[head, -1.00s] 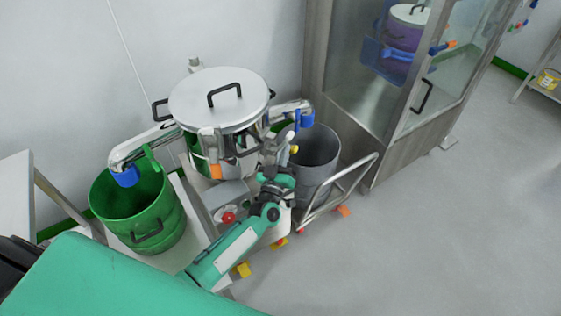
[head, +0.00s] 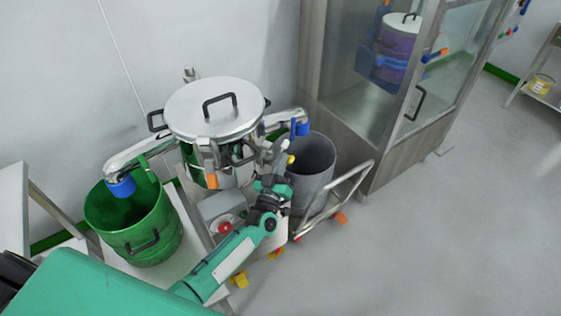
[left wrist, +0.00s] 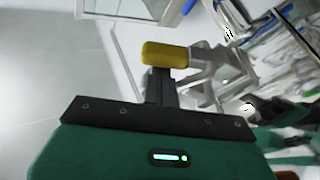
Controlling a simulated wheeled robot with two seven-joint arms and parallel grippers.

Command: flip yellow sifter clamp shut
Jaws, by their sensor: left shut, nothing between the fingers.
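The sifter (head: 213,105) is a round steel drum with a flat lid and a black handle. Its yellow clamp tip (head: 291,159) shows small at the drum's right front, beside my left gripper (head: 275,160). In the left wrist view the yellow grip (left wrist: 165,53) sits on a grey metal lever (left wrist: 205,65). My left gripper's dark fingers (left wrist: 163,85) are shut and empty, with their tips right at the yellow grip's lower edge; I cannot tell whether they touch. The clamp's latch end is hard to make out. My right gripper is not in view.
An orange-tipped clamp (head: 211,181) hangs at the sifter's front. A green bin (head: 160,236) stands left and a grey bin (head: 315,165) right, under the two outlets. A wheeled frame (head: 345,190) and a glass-door cabinet (head: 385,140) stand to the right. The floor at right is clear.

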